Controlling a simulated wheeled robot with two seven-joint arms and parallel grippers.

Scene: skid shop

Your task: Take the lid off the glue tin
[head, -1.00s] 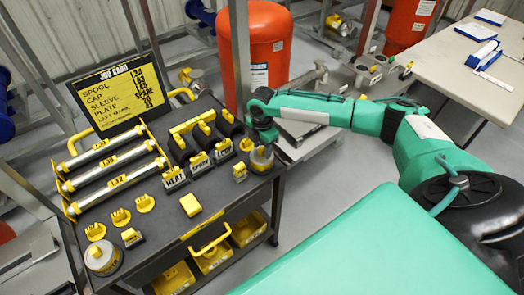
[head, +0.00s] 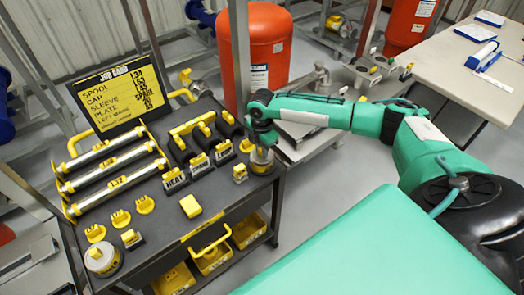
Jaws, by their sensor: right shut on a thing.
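A small round tin (head: 262,166) with a pale side and yellow on top stands at the right edge of the dark cart top. My right gripper (head: 262,148) points down right over it and is shut on its top part, which looks like the lid. The fingers and wrist hide most of the lid, and I cannot tell whether lid and tin are apart. Another round white tin (head: 101,260) with a yellow knob stands at the cart's front left corner. My left gripper is not in view.
The cart top (head: 160,225) also holds silver rods (head: 112,162), black holders with yellow handles (head: 196,150), yellow blocks (head: 190,206) and a job card (head: 108,98). A post (head: 239,60) and red tank (head: 265,45) stand behind my right wrist.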

